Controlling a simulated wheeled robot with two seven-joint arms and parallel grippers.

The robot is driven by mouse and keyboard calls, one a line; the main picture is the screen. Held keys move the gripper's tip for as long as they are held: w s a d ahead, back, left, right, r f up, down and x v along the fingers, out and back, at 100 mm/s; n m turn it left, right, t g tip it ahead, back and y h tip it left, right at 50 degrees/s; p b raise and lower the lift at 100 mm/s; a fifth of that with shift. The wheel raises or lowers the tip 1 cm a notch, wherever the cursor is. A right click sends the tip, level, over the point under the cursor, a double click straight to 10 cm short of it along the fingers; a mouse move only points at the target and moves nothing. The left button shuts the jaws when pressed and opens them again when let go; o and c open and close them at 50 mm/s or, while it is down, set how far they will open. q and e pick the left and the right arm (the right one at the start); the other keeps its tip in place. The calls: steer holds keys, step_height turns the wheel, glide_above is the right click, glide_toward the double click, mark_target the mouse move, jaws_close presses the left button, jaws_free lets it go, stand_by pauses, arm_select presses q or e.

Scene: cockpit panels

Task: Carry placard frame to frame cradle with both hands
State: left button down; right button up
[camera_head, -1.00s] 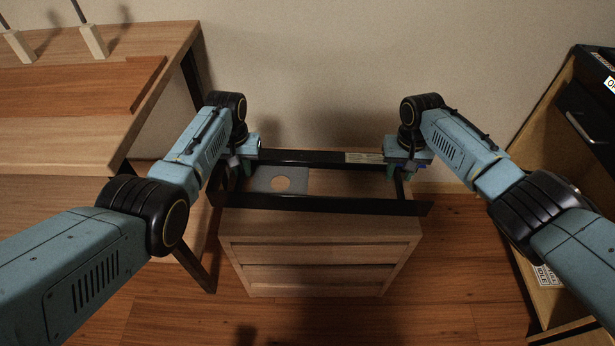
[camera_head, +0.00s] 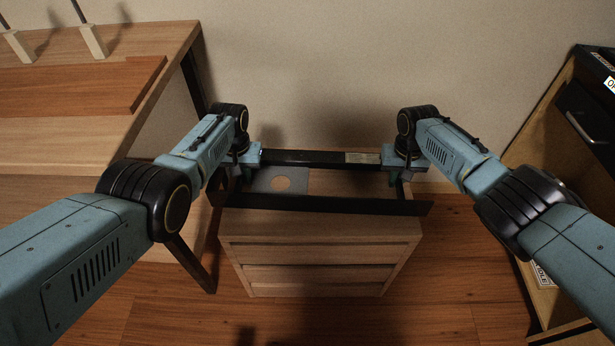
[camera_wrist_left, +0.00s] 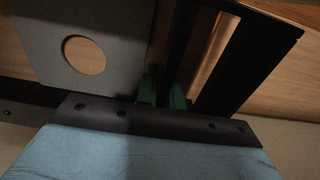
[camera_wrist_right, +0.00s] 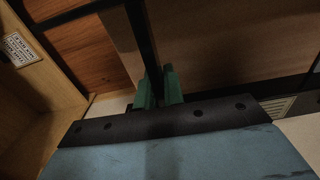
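The placard frame (camera_head: 330,204) is a black open rectangle with a pale label on its far bar, lying flat on top of a wooden drawer unit. My left gripper (camera_head: 238,178) is at its left side bar. In the left wrist view its green fingers (camera_wrist_left: 163,92) stand either side of the dark bar. My right gripper (camera_head: 397,176) is at the right side bar. In the right wrist view its fingers (camera_wrist_right: 158,88) straddle that bar with a narrow gap. Whether either pair presses on the bar is not clear. I cannot identify the frame cradle for certain; two pale slotted blocks (camera_head: 94,41) stand on the left table.
A grey plate with a round hole (camera_head: 266,182) lies inside the frame's left part on the drawer unit (camera_head: 320,250). The wooden table (camera_head: 60,140) with a reddish board stands at left. An open wooden cabinet (camera_head: 545,130) stands at right. The wall is close behind.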

jaws_close()
arm_select(q)
steer(key=shift+w+r, duration=0.1)
stand_by(1.2)
steer(key=shift+r, duration=0.1)
arm_select(e)
steer(key=shift+r, duration=0.15)
